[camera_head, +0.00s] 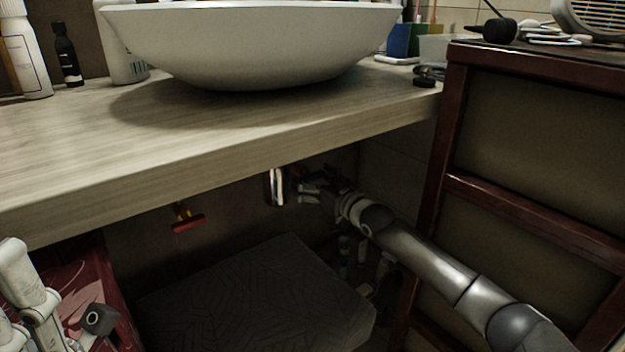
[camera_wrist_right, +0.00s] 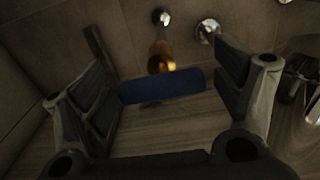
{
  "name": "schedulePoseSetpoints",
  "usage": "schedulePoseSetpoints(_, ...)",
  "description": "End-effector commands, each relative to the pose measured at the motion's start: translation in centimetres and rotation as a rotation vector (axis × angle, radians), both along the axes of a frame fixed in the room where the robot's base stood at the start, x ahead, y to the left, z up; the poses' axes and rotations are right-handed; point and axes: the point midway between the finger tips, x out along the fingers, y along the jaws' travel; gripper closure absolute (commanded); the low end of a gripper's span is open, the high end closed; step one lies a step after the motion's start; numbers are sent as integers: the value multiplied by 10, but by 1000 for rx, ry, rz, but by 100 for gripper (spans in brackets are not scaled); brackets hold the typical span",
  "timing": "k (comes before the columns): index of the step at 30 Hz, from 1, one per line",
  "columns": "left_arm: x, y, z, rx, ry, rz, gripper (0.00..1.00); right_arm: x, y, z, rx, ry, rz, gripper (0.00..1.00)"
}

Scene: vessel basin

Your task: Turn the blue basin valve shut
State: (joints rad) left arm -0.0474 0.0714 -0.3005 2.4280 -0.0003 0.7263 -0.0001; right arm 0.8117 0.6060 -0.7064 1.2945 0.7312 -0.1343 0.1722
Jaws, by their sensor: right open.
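The blue basin valve handle (camera_wrist_right: 162,86) is a short blue bar on a brass stem (camera_wrist_right: 161,55) at the wall, in the right wrist view. It lies across the gap between the fingers of my right gripper (camera_wrist_right: 162,60), which is open. One finger is on each side of the bar, and I see no clear grip. In the head view my right gripper (camera_head: 312,190) reaches under the counter beside the chrome drain pipe (camera_head: 276,187); the blue handle is not clearly visible there. Parts of my left arm and gripper (camera_head: 60,310) show at the lower left, its jaws unclear.
A red-handled valve (camera_head: 188,222) sits on the wall to the left. The counter (camera_head: 220,130) with a white basin (camera_head: 260,40) hangs above my right arm. A dark patterned box (camera_head: 260,300) stands below, and a wood-framed cabinet (camera_head: 530,190) is at the right.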

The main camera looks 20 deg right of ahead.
Motion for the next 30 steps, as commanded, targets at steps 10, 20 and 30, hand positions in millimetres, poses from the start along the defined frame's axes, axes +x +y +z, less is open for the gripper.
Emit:
schedulePoseSetpoints(10, -1, 0, 1, -1, -4, 1, 62, -10, -4, -1, 0, 0, 1, 14)
schedulePoseSetpoints(20, 0, 0, 1, -1, -2, 0, 62, -59, -22, -1, -3, 0, 0, 14)
schedulePoseSetpoints(30, 0, 0, 1, -1, -2, 0, 62, -103, -38, -1, 0, 1, 0, 14)
